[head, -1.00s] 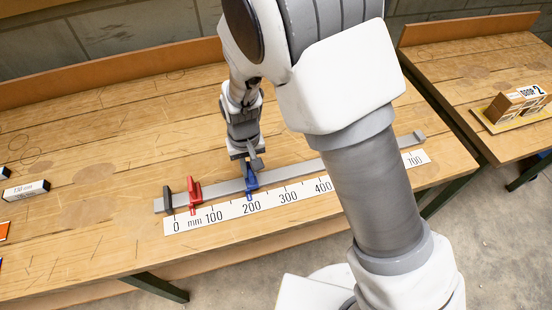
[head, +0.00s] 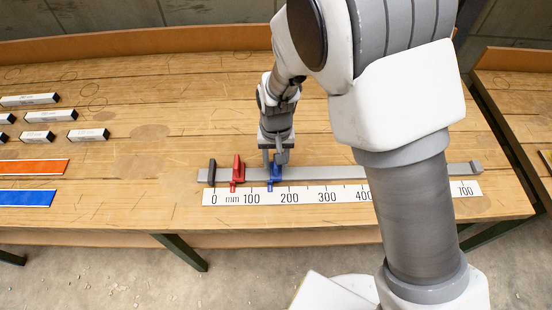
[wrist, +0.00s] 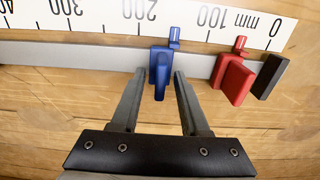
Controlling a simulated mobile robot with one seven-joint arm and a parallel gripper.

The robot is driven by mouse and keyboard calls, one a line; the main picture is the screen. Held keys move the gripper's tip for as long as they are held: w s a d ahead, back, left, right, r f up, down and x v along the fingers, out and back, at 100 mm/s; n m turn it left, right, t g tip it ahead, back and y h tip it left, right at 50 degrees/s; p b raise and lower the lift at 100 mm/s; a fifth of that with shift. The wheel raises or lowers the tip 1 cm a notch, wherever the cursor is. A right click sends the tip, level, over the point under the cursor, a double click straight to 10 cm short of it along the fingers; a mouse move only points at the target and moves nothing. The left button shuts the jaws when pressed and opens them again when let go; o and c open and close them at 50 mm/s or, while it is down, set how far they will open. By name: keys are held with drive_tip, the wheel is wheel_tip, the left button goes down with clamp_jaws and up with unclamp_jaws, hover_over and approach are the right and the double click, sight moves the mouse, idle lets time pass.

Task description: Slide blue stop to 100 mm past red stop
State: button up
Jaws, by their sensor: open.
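The blue stop (head: 275,174) sits on the grey rail (head: 330,173); its pointer is near the 150 mm region of the scale. It also shows in the wrist view (wrist: 160,70). The red stop (head: 237,170) is to its left, with its pointer near 50 mm; in the wrist view the red stop (wrist: 234,78) is to the right of the blue one. My gripper (head: 274,160) is open, with its fingers on either side of the blue stop. In the wrist view a small gap shows at each finger.
A white millimetre scale (head: 330,194) runs along the front of the rail. A dark end block (head: 211,172) stands at the zero end. Several labelled white blocks (head: 88,135), an orange strip (head: 30,167) and a blue strip (head: 25,198) lie at the left of the bench.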

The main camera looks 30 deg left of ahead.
wheel_tip(320, 180, up, 18)
drive_tip(key=shift+f+p, duration=0.25)
drive_tip(key=shift+p, duration=0.15)
idle(0.4)
drive_tip(key=w+d+r+m+t+y, duration=0.1)
drive_tip(key=w+d+r+m, duration=0.1)
drive_tip(key=d+r, duration=0.5)
drive_tip(key=w+d+r+m+t, duration=0.1)
drive_tip(key=d+r, duration=0.3)
drive_tip(key=d, duration=0.8)
drive_tip(key=s+d+r+m+t, duration=0.1)
drive_tip(key=s+d, duration=0.3)
drive_tip(key=d, duration=0.4)
drive_tip(key=s+d+r+m+t+h, duration=0.1)
drive_tip(key=s+d, duration=0.3)
drive_tip(key=d, duration=0.5)
drive_tip(key=shift+s+r+m+t, duration=0.15)
drive_tip(key=shift+s+m+t, duration=0.1)
drive_tip(key=shift+m+t, duration=0.5)
drive_tip(key=shift+a, duration=0.15)
